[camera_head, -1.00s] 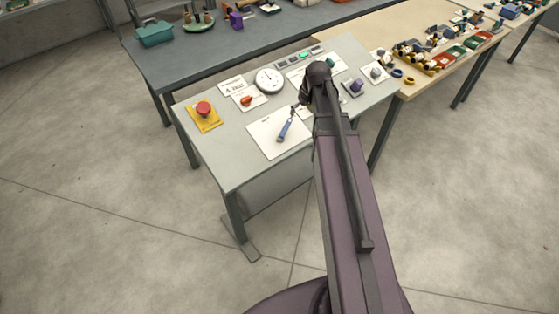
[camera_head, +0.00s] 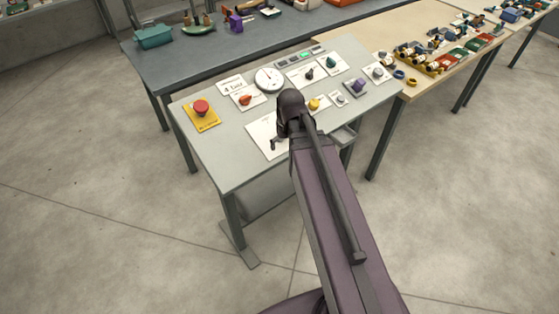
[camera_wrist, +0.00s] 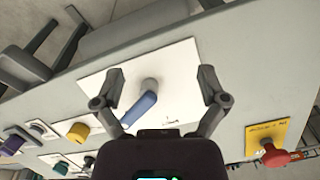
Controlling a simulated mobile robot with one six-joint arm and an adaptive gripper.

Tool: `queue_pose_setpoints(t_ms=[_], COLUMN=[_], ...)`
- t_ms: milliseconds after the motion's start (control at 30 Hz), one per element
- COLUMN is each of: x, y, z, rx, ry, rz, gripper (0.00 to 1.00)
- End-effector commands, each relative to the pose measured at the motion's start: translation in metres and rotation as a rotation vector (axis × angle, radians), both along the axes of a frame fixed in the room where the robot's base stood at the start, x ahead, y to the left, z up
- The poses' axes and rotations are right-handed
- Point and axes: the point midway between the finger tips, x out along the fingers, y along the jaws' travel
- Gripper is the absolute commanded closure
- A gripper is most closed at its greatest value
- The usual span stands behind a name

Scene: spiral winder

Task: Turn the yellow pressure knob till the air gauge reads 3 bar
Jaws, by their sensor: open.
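The yellow knob (camera_head: 314,104) sits on a small white plate on the grey console, just right of my arm's end. It also shows in the wrist view (camera_wrist: 77,131), left of my gripper. The round white air gauge (camera_head: 268,78) is at the console's back; its reading is too small to tell. My gripper (camera_wrist: 160,80) is open above a white plate with a blue-handled lever (camera_wrist: 140,107). The lever lies between the fingers in the picture; I cannot tell whether they touch it. In the head view my arm hides most of the gripper (camera_head: 278,140).
Around the yellow knob are a red emergency button (camera_head: 201,107), an orange knob (camera_head: 245,99), a dark knob (camera_head: 310,73), a green knob (camera_head: 331,62) and a purple knob (camera_head: 358,85). A light wooden table with parts (camera_head: 435,55) stands at the right.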

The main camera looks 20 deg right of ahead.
Motion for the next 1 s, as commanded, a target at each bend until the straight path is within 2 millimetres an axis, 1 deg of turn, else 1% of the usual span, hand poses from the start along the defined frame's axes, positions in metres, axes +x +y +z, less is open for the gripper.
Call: queue_pose_setpoints(t_ms=[33, 100, 300, 500, 867, 1000], x=[-0.007, -0.014, -0.028, -0.034, -0.035, -0.044], y=[0.005, 0.010, 0.021, 0.025, 0.026, 0.033], z=[-0.006, -0.009, -0.016, -0.018, -0.018, -0.018], rx=[-0.004, -0.009, -0.023, -0.029, -0.030, -0.037], ry=[0.007, 0.018, 0.039, 0.049, 0.050, 0.061], rz=[0.000, -0.001, -0.008, -0.012, -0.013, -0.013], gripper=[0.08, 0.08, 0.08, 0.08, 0.08, 0.08])
